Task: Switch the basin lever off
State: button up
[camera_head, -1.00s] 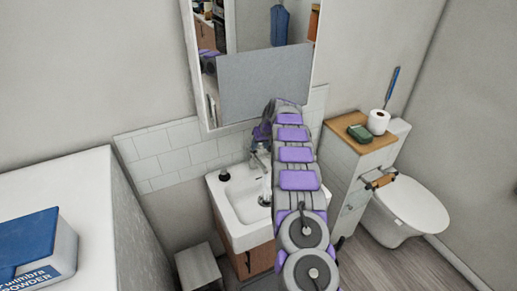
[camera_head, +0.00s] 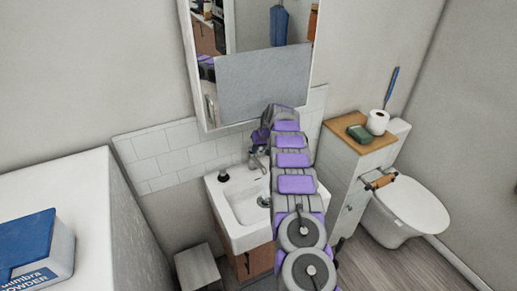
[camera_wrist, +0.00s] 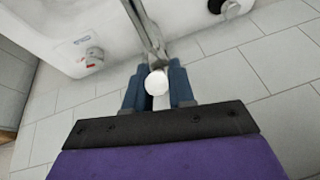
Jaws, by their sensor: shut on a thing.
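The white basin (camera_head: 240,203) is set against the tiled wall, with its metal tap (camera_head: 258,162) at the back edge. In the wrist view the tap (camera_wrist: 146,28) comes in from the top. The round pale end of its lever (camera_wrist: 157,82) lies between the two blue fingers of my gripper (camera_wrist: 158,90), which is shut on it. In the head view my gripper (camera_head: 261,137) is at the tap, largely hidden by my arm. The lever is hidden there.
A mirror cabinet (camera_head: 265,85) hangs close above the tap. A white surface with a blue-lidded powder box (camera_head: 30,250) is at the left. A cabinet with a wooden top (camera_head: 362,142) and a toilet (camera_head: 405,205) stand at the right.

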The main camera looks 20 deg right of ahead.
jog(key=shift+d, duration=0.1)
grip_shut()
